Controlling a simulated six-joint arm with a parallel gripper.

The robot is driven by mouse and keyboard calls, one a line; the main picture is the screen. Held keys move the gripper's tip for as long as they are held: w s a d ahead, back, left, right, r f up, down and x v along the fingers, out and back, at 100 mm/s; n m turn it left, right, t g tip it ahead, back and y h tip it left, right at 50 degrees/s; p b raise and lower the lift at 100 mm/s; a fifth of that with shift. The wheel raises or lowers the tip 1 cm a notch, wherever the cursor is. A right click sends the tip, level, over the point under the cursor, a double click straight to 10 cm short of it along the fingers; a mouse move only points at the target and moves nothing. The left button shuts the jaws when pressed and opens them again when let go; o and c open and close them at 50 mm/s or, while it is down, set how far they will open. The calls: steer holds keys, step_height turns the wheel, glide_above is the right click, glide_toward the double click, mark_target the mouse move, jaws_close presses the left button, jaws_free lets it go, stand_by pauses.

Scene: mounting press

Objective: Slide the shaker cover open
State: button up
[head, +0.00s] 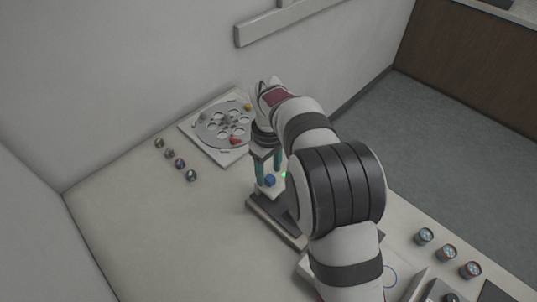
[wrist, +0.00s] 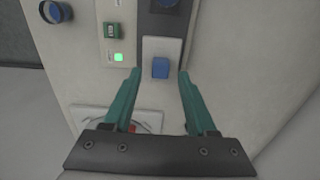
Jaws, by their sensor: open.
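A small blue block (wrist: 160,68) stands on a pale plate (wrist: 162,47) that lies on a dark grey strip; I take the plate to be the shaker cover with the block as its handle. In the head view the blue block (head: 270,180) shows just below my fingertips. My gripper (wrist: 158,73) is open, with one teal finger on each side of the block and a gap to both sides. I cannot tell whether the fingertips reach down to its height. In the head view my gripper (head: 270,182) points down over the device, which my arm partly hides.
A round plate with holes (head: 222,126) lies on a white base at the back. Several small dark pieces (head: 179,164) lie left, several round containers (head: 447,252) right. The front-left table is clear.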

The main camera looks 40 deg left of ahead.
step_height(320, 180, up, 15)
steer(key=shift+f, duration=0.15)
steer(key=w+d+r+m, duration=0.15)
steer(key=d+m, duration=0.35)
steer(key=d, duration=0.5)
steer(key=d+r+m, duration=0.2)
steer(key=d+m, duration=0.2)
steer(key=d, duration=0.6)
steer(key=s+d+f+m+y, duration=0.1)
steer(key=s+d+f+m, duration=0.3)
steer(key=s+d+m, duration=0.3)
steer(key=s+d+f+m, duration=0.3)
steer(key=s+d+m, duration=0.4)
steer(key=s+d, duration=0.2)
steer(key=shift+d+f+m+y, duration=0.3)
steer(key=shift+d+f+y, duration=0.1)
steer(key=shift+d, duration=0.3)
